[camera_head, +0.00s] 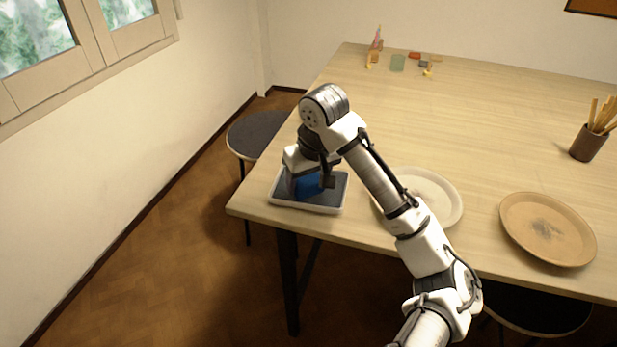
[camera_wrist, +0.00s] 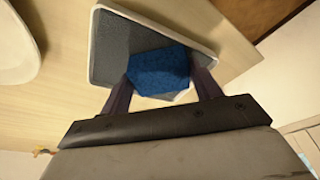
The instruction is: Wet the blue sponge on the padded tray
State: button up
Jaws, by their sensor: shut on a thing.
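The blue sponge (camera_head: 308,186) is between the fingers of my gripper (camera_head: 309,181), over the padded tray (camera_head: 278,203) at the table's near left corner. The wrist view also shows the sponge (camera_wrist: 160,70) with one finger against each side, so my gripper (camera_wrist: 161,77) is shut on it. The tray (camera_wrist: 105,45) has a pale rim and a dark grey pad. I cannot tell whether the sponge touches the pad or hangs just above it. My arm hides part of the tray's far side.
A cream dish (camera_head: 445,190) lies right of the tray, partly behind my arm. A tan dish (camera_head: 525,215) and a brown cup (camera_head: 587,146) of sticks are farther right. Small coloured items (camera_head: 398,63) stand at the back. A dark stool (camera_head: 252,135) is beside the table.

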aim_at(308, 181)
jog(key=shift+r+p, duration=2.7)
jog(key=shift+r, duration=0.65)
